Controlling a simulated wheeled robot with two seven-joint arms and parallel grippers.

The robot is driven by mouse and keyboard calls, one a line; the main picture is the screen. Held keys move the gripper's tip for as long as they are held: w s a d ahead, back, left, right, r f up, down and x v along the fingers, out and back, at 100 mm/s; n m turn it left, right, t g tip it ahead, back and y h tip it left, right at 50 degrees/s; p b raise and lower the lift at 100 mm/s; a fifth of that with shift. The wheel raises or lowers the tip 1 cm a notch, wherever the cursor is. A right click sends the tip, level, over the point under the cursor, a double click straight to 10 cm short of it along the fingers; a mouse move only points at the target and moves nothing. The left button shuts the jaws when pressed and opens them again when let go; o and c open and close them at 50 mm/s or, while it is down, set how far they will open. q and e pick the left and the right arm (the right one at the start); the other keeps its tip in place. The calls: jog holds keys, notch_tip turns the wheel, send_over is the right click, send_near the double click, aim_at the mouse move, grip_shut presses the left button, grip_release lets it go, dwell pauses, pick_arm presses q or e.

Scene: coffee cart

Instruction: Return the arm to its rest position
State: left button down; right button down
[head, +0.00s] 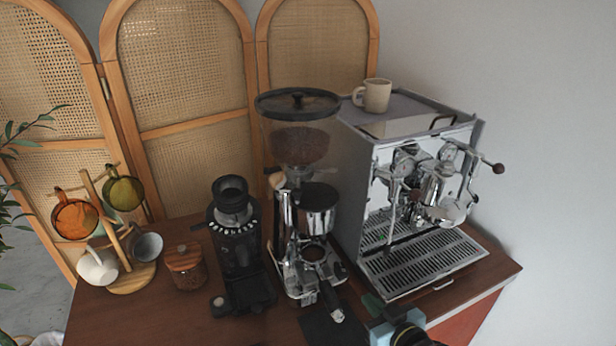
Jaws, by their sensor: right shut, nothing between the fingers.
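My right gripper (374,304) shows at the bottom edge, right of centre, with its light blue and black parts partly cut off by the frame. It is shut and empty, in front of the espresso machine (352,205) and near the left front corner of its drip tray. It looks apart from the machine, though the exact gap is hard to judge. Most of my right arm is outside the picture. My left gripper is not in view.
A chrome coffee grinder (318,222) stands left of the machine, with a black mat (318,328) in front. Further left are a black grinder (238,250), a lidded jar (186,268) and a mug tree (130,280). A cup (376,96) stands on the machine.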

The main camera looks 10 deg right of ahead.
jog(key=shift+s+a+f, duration=0.1)
jog(key=shift+s+a, duration=0.05)
jog(key=shift+s, duration=0.25)
jog(key=s+d+g+h, duration=0.1)
jog(key=s+g+h, duration=0.2)
jog(key=s+g, duration=1.4)
jog(key=s+f+t+b, duration=0.3)
jog(key=s+f, duration=0.1)
jog(key=f, duration=1.1)
jog(key=s+f+t+b, duration=0.2)
jog(key=s+f+b, duration=0.15)
jog(key=f, duration=1.25)
jog(key=s+d+f+b, duration=0.1)
jog(key=s+f+b, duration=0.1)
jog(key=s+f, duration=0.6)
jog(key=s+d+f+g+b, duration=0.1)
jog(key=s+d+f+b, duration=0.1)
jog(key=s+f, duration=0.6)
notch_tip(320, 180, down, 3)
jog(key=shift+s+f+h+b, duration=0.1)
jog(key=shift+s+h+b, duration=0.2)
jog(key=shift+s, duration=0.1)
